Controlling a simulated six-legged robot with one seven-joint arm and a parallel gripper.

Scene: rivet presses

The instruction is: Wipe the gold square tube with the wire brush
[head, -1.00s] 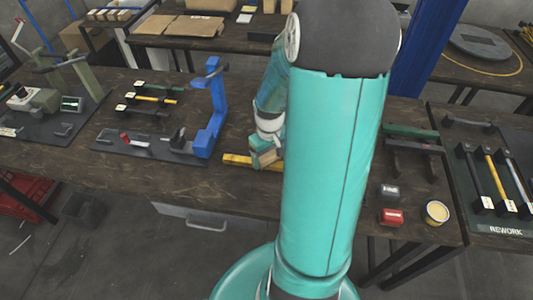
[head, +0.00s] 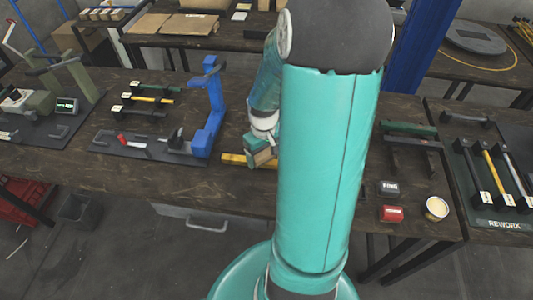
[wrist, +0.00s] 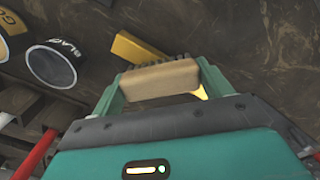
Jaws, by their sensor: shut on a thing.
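The gold square tube (head: 235,159) lies on the dark bench top, right of the blue press. Its right part is hidden behind my arm in the head view. In the wrist view one end of the tube (wrist: 137,48) shows beyond the brush, and a small yellow patch shows beside my right finger. My gripper (head: 262,148) is shut on the wire brush (wrist: 160,80), a tan wooden block with dark bristles on its far side. The brush lies across the tube in view; I cannot tell whether the bristles touch it.
The blue press (head: 208,110) stands just left of the tube on a dark mat. In the wrist view, tins marked BLACK (wrist: 52,64) and GOLD (wrist: 8,18) stand at the left. A red box (head: 391,213) and a yellow-topped tin (head: 436,208) sit near the bench's front edge.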

